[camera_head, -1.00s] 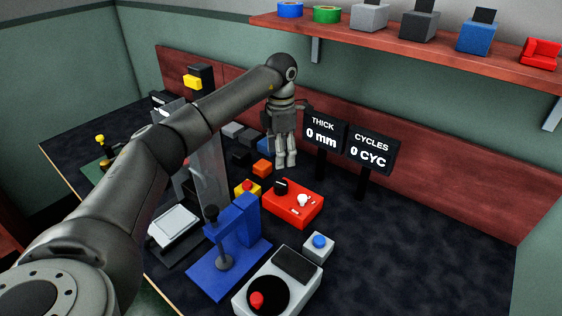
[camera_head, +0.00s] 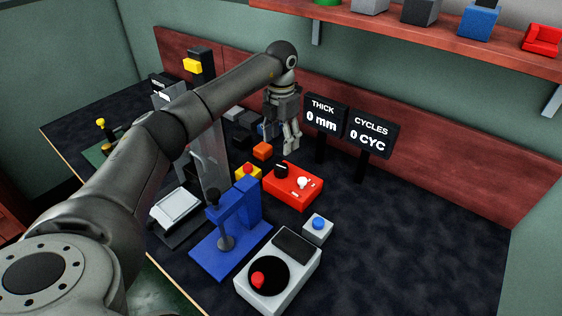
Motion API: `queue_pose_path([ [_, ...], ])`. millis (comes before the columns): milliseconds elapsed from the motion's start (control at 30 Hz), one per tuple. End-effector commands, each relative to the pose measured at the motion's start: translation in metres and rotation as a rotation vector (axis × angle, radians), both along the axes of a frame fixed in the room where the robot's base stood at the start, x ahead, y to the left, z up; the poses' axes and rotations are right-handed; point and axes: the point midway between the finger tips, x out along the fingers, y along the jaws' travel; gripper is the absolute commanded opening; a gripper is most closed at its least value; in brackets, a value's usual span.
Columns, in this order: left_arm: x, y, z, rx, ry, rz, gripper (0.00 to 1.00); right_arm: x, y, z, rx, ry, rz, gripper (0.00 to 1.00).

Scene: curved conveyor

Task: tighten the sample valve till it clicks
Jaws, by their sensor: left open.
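My left gripper (camera_head: 282,146) hangs fingers-down behind the red box, near the black display signs. Its fingers are open, and I see nothing between them. The red box (camera_head: 293,188) carries a black knob (camera_head: 281,170) and a white knob (camera_head: 302,182) on its top. A yellow-topped fitting (camera_head: 101,124) stands on a green base at the far left. I cannot tell which of these is the sample valve. The gripper appears apart from the red box. My right gripper is out of view.
A blue press (camera_head: 240,220), a grey box with a red-knobbed dial (camera_head: 295,256) and a blue-button box (camera_head: 317,229) stand in front. An orange block (camera_head: 263,151) is beside the gripper. A wooden shelf (camera_head: 420,32) overhangs the back. The table's right side is clear.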

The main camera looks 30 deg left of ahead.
Motion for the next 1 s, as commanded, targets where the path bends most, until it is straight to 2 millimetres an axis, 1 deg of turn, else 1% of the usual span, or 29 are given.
queue_pose_path([
  [133,-0.001,0.0,-0.007,0.0,0.002,0.05,0.58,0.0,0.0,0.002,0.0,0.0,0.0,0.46],
  [233,-0.001,0.0,-0.019,0.001,0.003,0.051,0.58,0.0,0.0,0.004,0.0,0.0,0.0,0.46],
  [500,-0.001,-0.001,-0.07,-0.001,0.004,0.049,0.58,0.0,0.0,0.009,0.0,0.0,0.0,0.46],
  [700,-0.001,0.0,-0.098,-0.001,0.002,0.048,0.58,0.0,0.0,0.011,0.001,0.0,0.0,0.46],
  [833,0.0,0.0,-0.107,-0.001,0.0,0.048,0.58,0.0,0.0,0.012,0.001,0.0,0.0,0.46],
  [1000,0.0,0.0,-0.11,0.0,0.0,0.047,0.58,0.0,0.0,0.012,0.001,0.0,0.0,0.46],
])
